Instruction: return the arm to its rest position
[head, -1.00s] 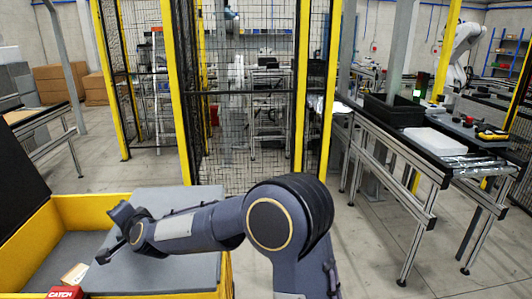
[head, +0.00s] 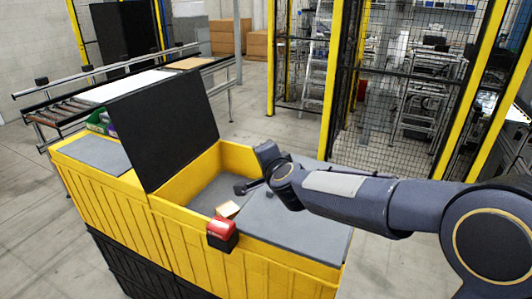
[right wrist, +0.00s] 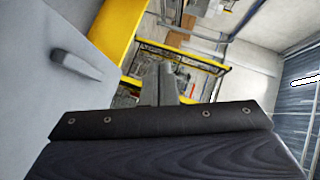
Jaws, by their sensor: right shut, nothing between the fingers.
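My right arm comes in from the right in the head view and reaches left over the yellow bin (head: 190,257). My right gripper (head: 250,172) is shut and empty, above the bin's open compartment beside the grey lid on its right. In the right wrist view the dark gripper body fills the bottom, and the grey fingers (right wrist: 158,88) point away with nothing held. My left arm and left gripper are in neither view.
A black panel (head: 160,110) stands upright from the bin. A roller conveyor (head: 60,115) stands behind left. Yellow-framed mesh fencing (head: 395,110) stands behind the arm.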

